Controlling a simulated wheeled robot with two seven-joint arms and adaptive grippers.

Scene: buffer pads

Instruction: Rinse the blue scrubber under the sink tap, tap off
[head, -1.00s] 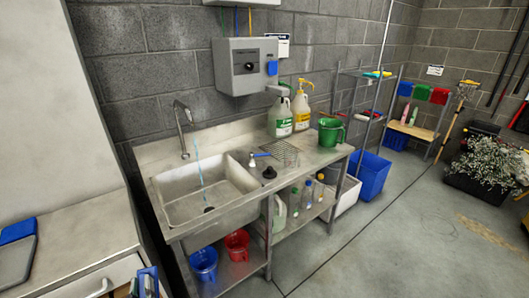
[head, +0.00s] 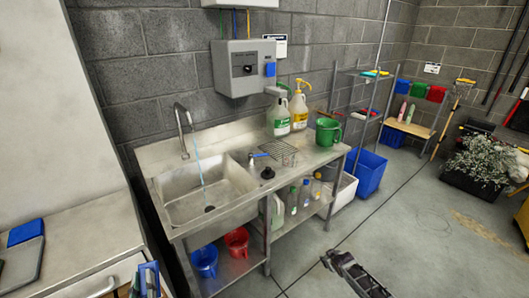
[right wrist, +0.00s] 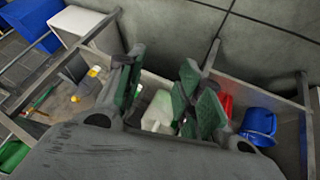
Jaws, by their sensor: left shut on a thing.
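The steel sink (head: 165,211) has a curved tap (head: 182,118) with a thin stream of water falling into the basin. At the bottom left of the head view, my left gripper (head: 148,283) is shut on the blue scrubber (head: 155,268), left of and in front of the sink. The scrubber is partly cut off by the frame edge. My right gripper (head: 335,262) is in front of the bench at lower right. In the right wrist view its green-padded fingers (right wrist: 160,88) are apart with nothing between them.
A green jug (head: 327,132) and two pump bottles (head: 288,112) stand on the drainboard. Red and blue buckets (head: 205,260) and bottles stand on the lower shelf. A cabinet (head: 70,245) is at left.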

